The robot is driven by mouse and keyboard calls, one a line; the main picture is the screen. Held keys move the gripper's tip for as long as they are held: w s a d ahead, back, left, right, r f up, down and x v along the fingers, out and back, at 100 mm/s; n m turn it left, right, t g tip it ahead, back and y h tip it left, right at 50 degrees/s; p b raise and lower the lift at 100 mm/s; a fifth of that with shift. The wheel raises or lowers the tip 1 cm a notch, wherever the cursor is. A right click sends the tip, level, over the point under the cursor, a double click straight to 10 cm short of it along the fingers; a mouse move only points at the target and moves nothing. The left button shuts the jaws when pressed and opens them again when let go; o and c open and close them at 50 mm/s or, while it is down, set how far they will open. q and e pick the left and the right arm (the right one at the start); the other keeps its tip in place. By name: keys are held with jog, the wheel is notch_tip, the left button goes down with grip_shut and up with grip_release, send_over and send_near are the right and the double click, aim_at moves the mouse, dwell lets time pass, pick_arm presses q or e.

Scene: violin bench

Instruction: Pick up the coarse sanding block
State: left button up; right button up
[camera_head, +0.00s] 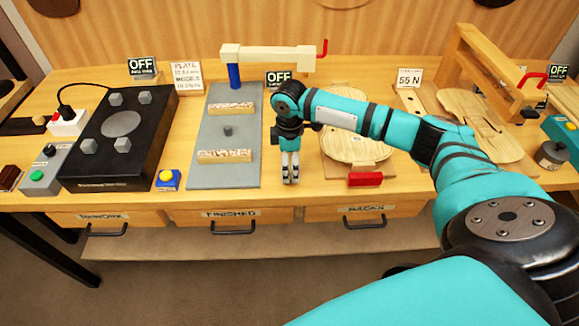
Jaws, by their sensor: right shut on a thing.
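My right gripper (290,179) points down near the front edge of the bench, just right of the grey plate. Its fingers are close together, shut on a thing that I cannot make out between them. I cannot tell for sure which object is the coarse sanding block. A dark brown block (9,177) lies at the far left edge, and a small brown block (40,120) sits behind it near a dark strip. My left gripper is not in view.
The grey plate (222,172) holds two pale blocks. Right of my gripper are a violin plate (352,145) and a red handle (365,179). A black box (118,170) stands left, with a blue-based yellow button (167,179) beside it. Labelled drawers line the front.

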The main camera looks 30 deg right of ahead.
jog(key=shift+c, duration=1.2)
jog(key=shift+r, duration=0.15)
jog(key=shift+r, duration=0.7)
jog(key=shift+s+r+b, duration=0.35)
jog(key=shift+r+b, duration=0.1)
jog(key=shift+r, duration=0.45)
jog(key=s+a+r+b, duration=0.1)
jog(key=s+a, duration=0.1)
jog(key=s, duration=1.3)
jog(key=shift+r+b, duration=0.3)
jog(key=shift+b, duration=0.1)
